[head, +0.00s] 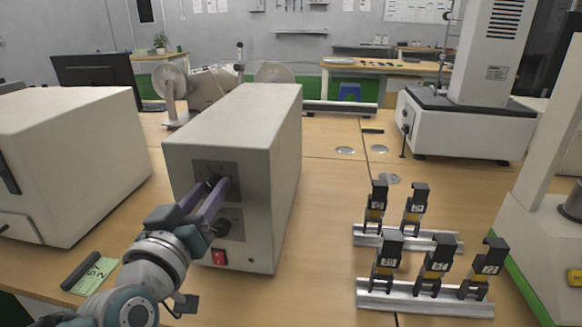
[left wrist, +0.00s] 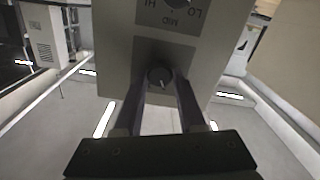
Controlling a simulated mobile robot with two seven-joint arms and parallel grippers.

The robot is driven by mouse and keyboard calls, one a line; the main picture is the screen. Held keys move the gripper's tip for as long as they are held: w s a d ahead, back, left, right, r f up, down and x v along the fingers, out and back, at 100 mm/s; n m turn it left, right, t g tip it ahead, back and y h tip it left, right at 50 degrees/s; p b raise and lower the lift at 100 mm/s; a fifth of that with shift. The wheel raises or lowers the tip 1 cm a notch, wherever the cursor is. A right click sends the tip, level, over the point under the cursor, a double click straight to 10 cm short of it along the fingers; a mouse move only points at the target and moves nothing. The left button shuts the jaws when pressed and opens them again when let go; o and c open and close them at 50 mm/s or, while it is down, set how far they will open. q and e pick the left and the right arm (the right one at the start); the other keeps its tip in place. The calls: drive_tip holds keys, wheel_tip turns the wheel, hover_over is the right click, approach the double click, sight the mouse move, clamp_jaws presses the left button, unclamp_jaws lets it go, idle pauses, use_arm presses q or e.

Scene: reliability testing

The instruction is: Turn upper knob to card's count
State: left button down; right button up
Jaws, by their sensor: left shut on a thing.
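A beige box (head: 240,125) stands on the bench with two dark knob panels on its front. My left gripper (head: 218,187) reaches the upper panel and is shut on the upper knob, which its fingers mostly hide in the head view. In the left wrist view the round dark knob (left wrist: 160,77) sits between the two fingertips, with a light mark on it. The lower knob (head: 221,228) is partly hidden by the gripper. A green card (head: 97,272) lies at the front left; its writing is too small to read surely. My right gripper is not in view.
A red switch (head: 218,257) is low on the box's front. A black bar (head: 80,271) lies by the card. Several black clamps with numbered tags stand on metal rails (head: 425,297) to the right. Another large beige box (head: 70,150) stands left.

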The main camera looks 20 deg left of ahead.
use_arm(q)
drive_tip(key=shift+m, duration=0.4)
drive_tip(key=c, duration=0.5)
unclamp_jaws()
drive_tip(key=shift+s, duration=0.1)
drive_tip(key=shift+s+d, duration=0.1)
drive_tip(key=shift+s, duration=0.15)
drive_tip(key=p+v, duration=0.1)
drive_tip(key=v, duration=0.8)
drive_tip(key=shift+p, duration=0.35)
drive_tip(key=shift+s, duration=0.1)
